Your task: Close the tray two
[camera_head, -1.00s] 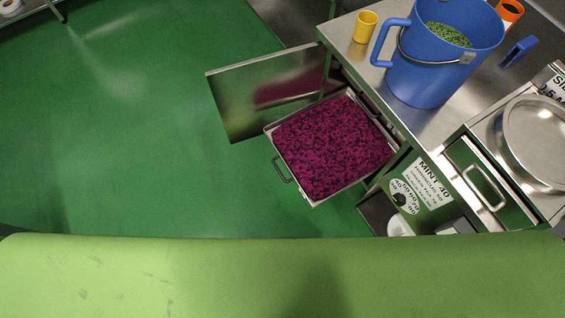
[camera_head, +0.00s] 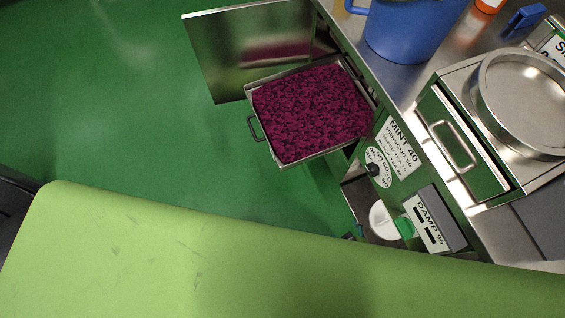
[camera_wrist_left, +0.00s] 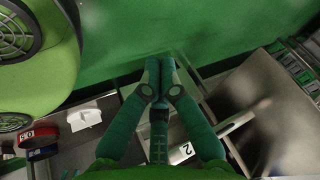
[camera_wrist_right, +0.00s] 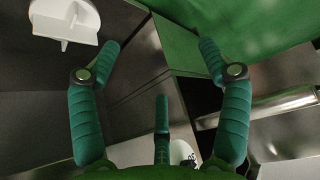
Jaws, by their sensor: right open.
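A metal tray (camera_head: 283,163) heaped with dark purple-red leaves is pulled out from under the counter in the head view. Its front handle (camera_head: 254,128) faces left over the floor; no number is legible on it. My right gripper (camera_wrist_right: 158,55) is open and empty in its wrist view. In the head view only small bits of it (camera_head: 354,233) show below the tray, apart from it. My left gripper (camera_wrist_left: 160,72) has its fingertips together in its wrist view, near a metal part with a "2" label (camera_wrist_left: 183,153); nothing shows held. It is outside the head view.
An open metal door (camera_head: 235,40) stands behind the tray. The counter holds a blue jug (camera_head: 405,30) and a round metal pan (camera_head: 520,105). The green floor (camera_head: 120,110) to the left is clear.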

